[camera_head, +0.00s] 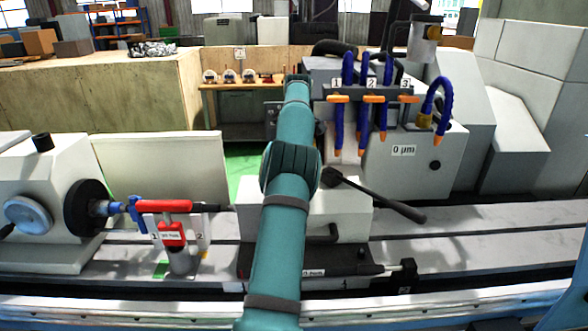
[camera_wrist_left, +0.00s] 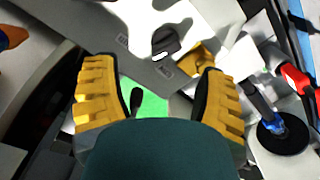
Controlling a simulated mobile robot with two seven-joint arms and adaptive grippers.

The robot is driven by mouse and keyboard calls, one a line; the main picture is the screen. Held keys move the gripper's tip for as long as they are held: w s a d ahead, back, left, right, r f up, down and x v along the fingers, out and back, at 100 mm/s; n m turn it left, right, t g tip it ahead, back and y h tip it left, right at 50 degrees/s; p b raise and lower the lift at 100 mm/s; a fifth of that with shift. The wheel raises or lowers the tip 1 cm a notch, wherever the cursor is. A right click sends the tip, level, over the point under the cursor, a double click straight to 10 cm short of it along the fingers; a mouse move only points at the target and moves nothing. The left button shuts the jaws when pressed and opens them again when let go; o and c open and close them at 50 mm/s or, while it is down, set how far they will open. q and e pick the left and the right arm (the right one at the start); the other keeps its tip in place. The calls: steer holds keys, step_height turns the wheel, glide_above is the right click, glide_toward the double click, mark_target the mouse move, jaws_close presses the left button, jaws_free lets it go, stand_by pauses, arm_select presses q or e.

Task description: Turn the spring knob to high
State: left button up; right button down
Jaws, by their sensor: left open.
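In the left wrist view a dark round knob (camera_wrist_left: 165,40) with a white mark sits on a grey panel (camera_wrist_left: 140,18). I take it for the spring knob. Two small labels lie beside it, too blurred to read, so its setting cannot be told. My left gripper (camera_wrist_left: 156,82) is open and empty, its yellow ridged fingers wide apart. The knob appears beyond the fingertips, between the fingers and apart from them. In the head view my teal arm (camera_head: 287,200) crosses the middle of the machine; the gripper and knob are not distinguishable there. My right gripper is out of view.
Orange-tipped blue coolant hoses (camera_head: 382,115) hang right of my arm. A black lever (camera_head: 385,198) sticks out right below them. A red-handled gauge (camera_head: 172,235) stands at the left near the headstock (camera_head: 60,200). A low workbench (camera_head: 238,125) stands behind.

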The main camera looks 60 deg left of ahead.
arm_select(q)
steer(key=w+d+r+n+g+y+p, duration=0.1)
steer(key=w+d+r+n+g+y, duration=0.25)
steer(key=r+n, duration=0.35)
steer(key=shift+n+t, duration=0.25)
steer(key=shift+n, duration=0.25)
steer(key=x, duration=1.4)
steer(key=shift+s+d+f, duration=0.25)
steer(key=shift+s+d, duration=0.05)
steer(key=shift+d, duration=0.05)
steer(key=c, duration=1.2)
